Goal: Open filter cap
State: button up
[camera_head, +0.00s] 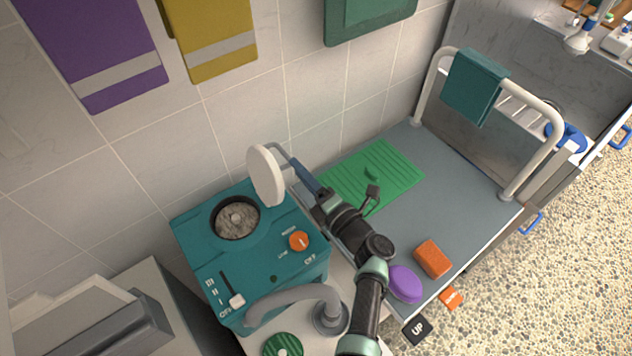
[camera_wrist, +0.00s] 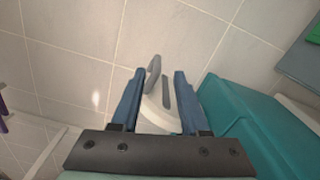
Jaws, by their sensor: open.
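The filter cap (camera_head: 265,175) is a white disc standing raised, nearly on edge, at the back of the teal machine (camera_head: 205,255). The round filter opening (camera_head: 237,218) is uncovered and shows grey, fuzzy material inside. My gripper (camera_head: 292,168) is just right of the cap, at its back side. In the wrist view my gripper (camera_wrist: 155,78) is open, with its blue fingers on either side of part of the white cap (camera_wrist: 153,115) and a grey handle-like piece. I cannot tell whether either finger touches it.
The machine has an orange knob (camera_head: 298,241) and a slider (camera_head: 236,299). A grey hose (camera_head: 295,294) curves in front. A green mat (camera_head: 395,170), orange sponge (camera_head: 433,259) and purple object (camera_head: 404,284) lie on the grey table at right. Towels hang on the tiled wall behind.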

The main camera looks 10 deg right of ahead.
jog(key=v, duration=0.5)
jog(key=shift+s+d+f, duration=0.1)
jog(key=shift+s+d, duration=0.05)
jog(key=shift+s, duration=0.15)
